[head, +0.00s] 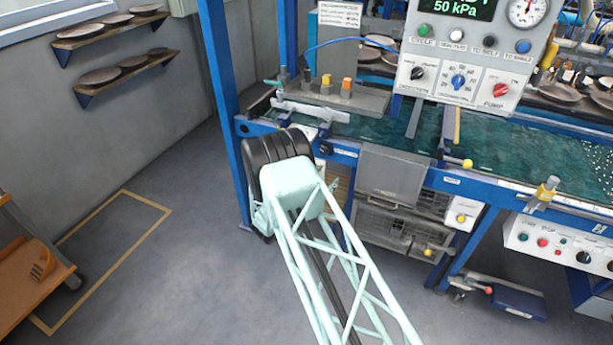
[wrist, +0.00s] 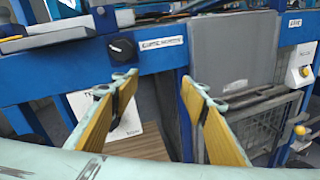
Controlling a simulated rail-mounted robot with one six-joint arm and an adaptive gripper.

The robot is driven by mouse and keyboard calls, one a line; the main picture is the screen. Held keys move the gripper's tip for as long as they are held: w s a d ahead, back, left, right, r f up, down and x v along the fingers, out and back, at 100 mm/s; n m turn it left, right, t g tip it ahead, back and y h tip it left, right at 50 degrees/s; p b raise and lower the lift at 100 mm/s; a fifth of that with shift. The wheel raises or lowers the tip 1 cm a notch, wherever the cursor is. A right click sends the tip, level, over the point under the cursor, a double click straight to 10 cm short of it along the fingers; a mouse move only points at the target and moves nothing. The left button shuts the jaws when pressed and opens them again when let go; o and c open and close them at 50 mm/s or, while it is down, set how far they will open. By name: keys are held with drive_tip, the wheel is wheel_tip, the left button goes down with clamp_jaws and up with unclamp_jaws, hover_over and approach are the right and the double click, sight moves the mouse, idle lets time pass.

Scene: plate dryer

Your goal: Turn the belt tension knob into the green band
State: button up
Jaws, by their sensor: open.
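A black round knob (wrist: 121,49) sits on the blue front beam in the wrist view, with a small white printed label (wrist: 160,43) to its right. The label is too blurred to read with certainty. I cannot make out a green band at the knob. My gripper (wrist: 159,77) is open and empty, its two yellow-padded fingers apart. The knob lies ahead of the left fingertip, a little above and left of it in the picture, and looks untouched.
A grey panel (wrist: 232,50) and a wire-mesh guard (wrist: 262,130) are right of the fingers. In the head view, a control box (head: 455,80) with several knobs hangs above the green belt (head: 385,135).

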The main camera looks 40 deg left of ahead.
drive_tip(key=s+a+f+n+y, duration=0.4)
drive_tip(key=s+a+f, duration=0.5)
drive_tip(key=shift+s+f, duration=0.1)
drive_tip(key=shift+a, duration=0.1)
drive_tip(key=b+x, duration=0.2)
drive_tip(key=x, duration=1.1)
drive_tip(key=shift+w+a+f, duration=0.15)
drive_tip(key=shift+w+f, duration=0.05)
drive_tip(key=shift+w, duration=0.15)
drive_tip(key=c, duration=0.8)
